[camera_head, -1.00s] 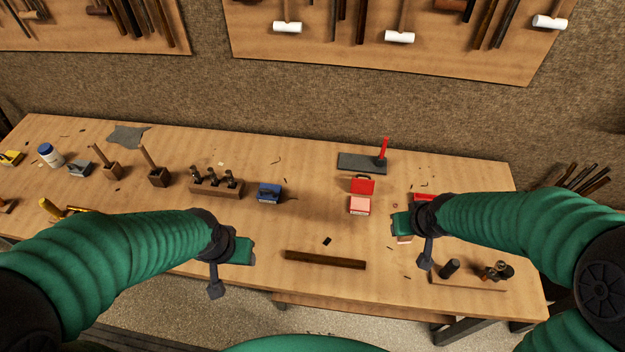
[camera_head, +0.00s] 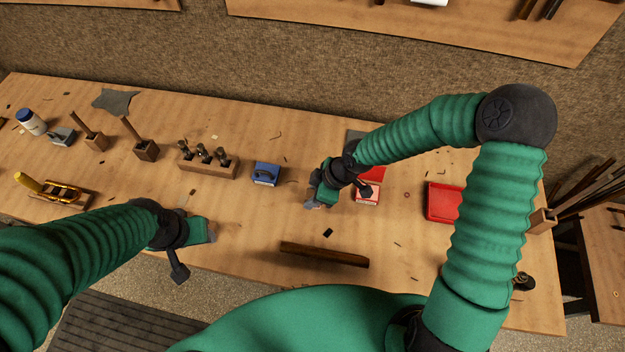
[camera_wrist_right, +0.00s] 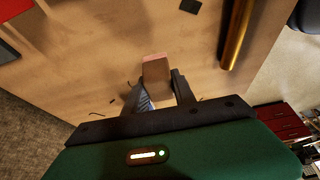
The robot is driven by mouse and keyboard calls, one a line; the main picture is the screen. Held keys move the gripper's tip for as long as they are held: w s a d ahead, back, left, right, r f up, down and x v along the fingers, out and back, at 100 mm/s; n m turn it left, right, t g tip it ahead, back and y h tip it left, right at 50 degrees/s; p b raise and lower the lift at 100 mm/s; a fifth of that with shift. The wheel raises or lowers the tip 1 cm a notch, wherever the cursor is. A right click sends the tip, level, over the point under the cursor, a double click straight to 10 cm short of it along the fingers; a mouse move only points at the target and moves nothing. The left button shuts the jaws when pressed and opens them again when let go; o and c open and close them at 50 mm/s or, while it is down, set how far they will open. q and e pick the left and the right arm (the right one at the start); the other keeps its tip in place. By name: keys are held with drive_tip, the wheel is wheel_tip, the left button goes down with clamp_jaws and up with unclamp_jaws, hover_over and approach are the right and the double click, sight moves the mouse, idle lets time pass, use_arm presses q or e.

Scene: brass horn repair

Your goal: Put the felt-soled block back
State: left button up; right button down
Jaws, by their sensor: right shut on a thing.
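My right gripper (camera_head: 314,202) is shut on a small brown block with a pinkish end face, which I take for the felt-soled block (camera_wrist_right: 156,75). It holds the block over the middle of the bench, between the blue box (camera_head: 266,174) and the red box with a pale labelled front (camera_head: 367,196). In the right wrist view the block sits between the two fingers (camera_wrist_right: 162,92), pink end pointing away. Whether it touches the bench cannot be told. My left gripper (camera_head: 208,232) is near the bench's front edge; its fingers are too small to judge.
A long brown bar (camera_head: 325,255) and a small dark piece (camera_head: 328,232) lie in front. A red tray (camera_head: 442,203) stands right, partly behind my right arm. A wooden rack of tools (camera_head: 208,164) stands left of the blue box. Bare bench surrounds the block.

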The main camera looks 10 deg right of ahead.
drive_tip(key=w, duration=0.2)
drive_tip(key=w+d, duration=0.1)
drive_tip(key=w, duration=0.1)
drive_tip(key=w+d+f, duration=0.1)
drive_tip(key=w, duration=0.1)
drive_tip(key=shift+w+d+p, duration=0.2)
drive_tip(key=shift+d+p, duration=0.05)
drive_tip(key=shift+p, duration=0.05)
drive_tip(key=shift+w+d+f, duration=0.1)
drive_tip(key=shift+d+f, duration=0.05)
drive_tip(key=shift+d, duration=0.05)
drive_tip(key=shift+s+f, duration=0.2)
drive_tip(key=shift+f, duration=1.05)
drive_tip(key=shift+w+a+f, duration=0.1)
drive_tip(key=shift+a+f, duration=0.05)
drive_tip(key=shift+f, duration=0.1)
drive_tip(key=shift+w+a, duration=0.1)
drive_tip(key=shift+a, duration=0.1)
drive_tip(key=c, duration=1.1)
unclamp_jaws()
drive_tip(key=shift+o, duration=0.3)
drive_tip(key=shift+d, duration=0.25)
